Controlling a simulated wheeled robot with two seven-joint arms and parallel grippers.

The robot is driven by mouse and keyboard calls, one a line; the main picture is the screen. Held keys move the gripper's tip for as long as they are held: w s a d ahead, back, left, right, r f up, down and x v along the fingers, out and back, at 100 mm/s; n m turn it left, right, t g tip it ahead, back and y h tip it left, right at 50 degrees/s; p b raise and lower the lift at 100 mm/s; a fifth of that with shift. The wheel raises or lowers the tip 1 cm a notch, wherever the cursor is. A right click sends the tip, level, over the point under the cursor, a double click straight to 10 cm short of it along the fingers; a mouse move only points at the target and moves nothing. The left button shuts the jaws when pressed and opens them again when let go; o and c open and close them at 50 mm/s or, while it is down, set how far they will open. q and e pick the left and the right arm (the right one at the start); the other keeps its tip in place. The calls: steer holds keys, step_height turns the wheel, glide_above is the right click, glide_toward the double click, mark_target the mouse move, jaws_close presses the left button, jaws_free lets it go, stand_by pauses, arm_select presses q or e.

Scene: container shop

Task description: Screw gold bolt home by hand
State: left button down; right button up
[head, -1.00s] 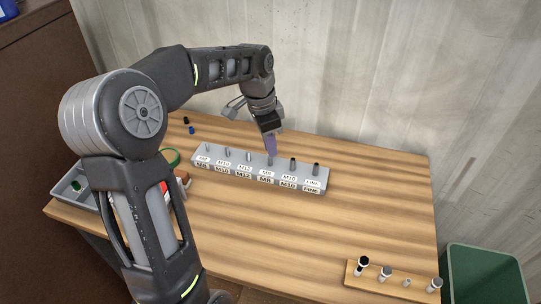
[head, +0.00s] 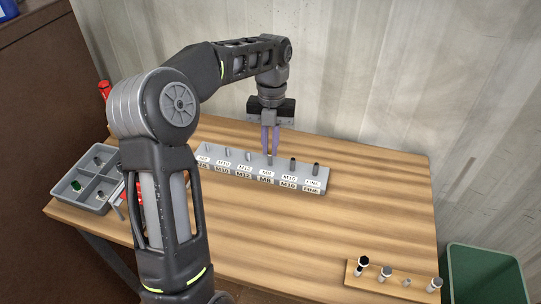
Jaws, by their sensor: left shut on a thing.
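My left gripper (head: 270,141) points straight down over the grey labelled block (head: 316,188). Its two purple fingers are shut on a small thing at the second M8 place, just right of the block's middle. The post (head: 270,160) there shows between and below the fingertips, upright. Its colour is too small to tell, and I cannot make out a gold bolt for certain. Other short posts stand in a row along the block, silver to the left and dark (head: 316,169) to the right. My right gripper is not in view.
A grey divided tray (head: 97,205) with small parts sits at the table's left edge, partly behind my arm. A wooden strip (head: 393,283) with several bolts lies at the front right. A green bin (head: 484,275) stands beyond the right edge. The table's middle is clear.

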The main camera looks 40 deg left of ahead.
arm_select(q)
steer(key=c, duration=1.4)
jaws_free()
steer(key=shift+c, duration=1.2)
